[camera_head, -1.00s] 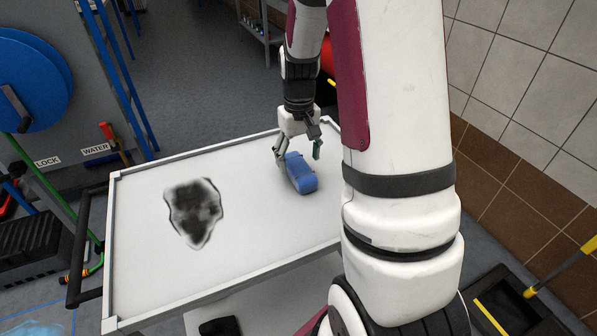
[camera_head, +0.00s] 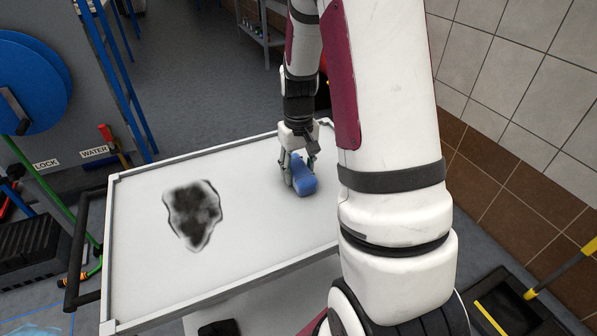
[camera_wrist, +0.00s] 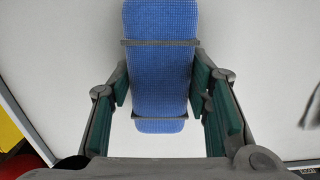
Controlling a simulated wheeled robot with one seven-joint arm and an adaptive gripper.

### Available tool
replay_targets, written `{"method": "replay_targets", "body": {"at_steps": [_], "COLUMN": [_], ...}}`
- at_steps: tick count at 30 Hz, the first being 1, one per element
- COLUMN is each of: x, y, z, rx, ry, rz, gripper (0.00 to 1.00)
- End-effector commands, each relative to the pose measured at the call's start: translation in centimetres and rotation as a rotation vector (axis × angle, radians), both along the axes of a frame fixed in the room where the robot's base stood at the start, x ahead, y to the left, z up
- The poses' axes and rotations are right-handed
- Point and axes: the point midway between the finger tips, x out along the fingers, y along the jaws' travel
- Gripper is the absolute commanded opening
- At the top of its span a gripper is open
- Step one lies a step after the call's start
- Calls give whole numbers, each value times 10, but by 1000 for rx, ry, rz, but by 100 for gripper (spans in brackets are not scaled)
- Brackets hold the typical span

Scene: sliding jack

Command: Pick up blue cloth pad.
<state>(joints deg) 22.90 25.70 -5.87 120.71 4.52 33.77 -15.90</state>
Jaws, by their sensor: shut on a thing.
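The blue cloth pad (camera_head: 303,181) is a rounded blue block on the white cart top (camera_head: 255,228), toward its right side. In the wrist view the pad (camera_wrist: 160,70) shows a woven blue surface with two thin dark bands across it. My gripper (camera_head: 301,172) reaches down over the pad from behind. In the wrist view my gripper's green-padded fingers (camera_wrist: 162,95) stand on either side of the pad and are shut on it. The pad appears to rest on the cart top; any gap beneath it cannot be seen.
A dark smudge (camera_head: 194,214) marks the cart top left of the pad. The cart has a raised rim and a black handle (camera_head: 76,250) at its left. A blue reel (camera_head: 32,82) stands at the far left. A tiled wall (camera_head: 520,80) is on the right.

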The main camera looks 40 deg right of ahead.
Motion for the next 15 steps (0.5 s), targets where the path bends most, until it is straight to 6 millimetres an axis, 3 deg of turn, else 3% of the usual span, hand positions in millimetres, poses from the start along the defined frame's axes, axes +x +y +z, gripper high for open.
{"method": "replay_targets", "body": {"at_steps": [7, 13, 15], "x": [0, 0, 2], "y": [0, -1, 12], "z": [9, 36, 37], "rx": [0, -2, 1], "ry": [0, -4, 1], "rz": [0, 1, 6], "gripper": [16, 16, 16]}}
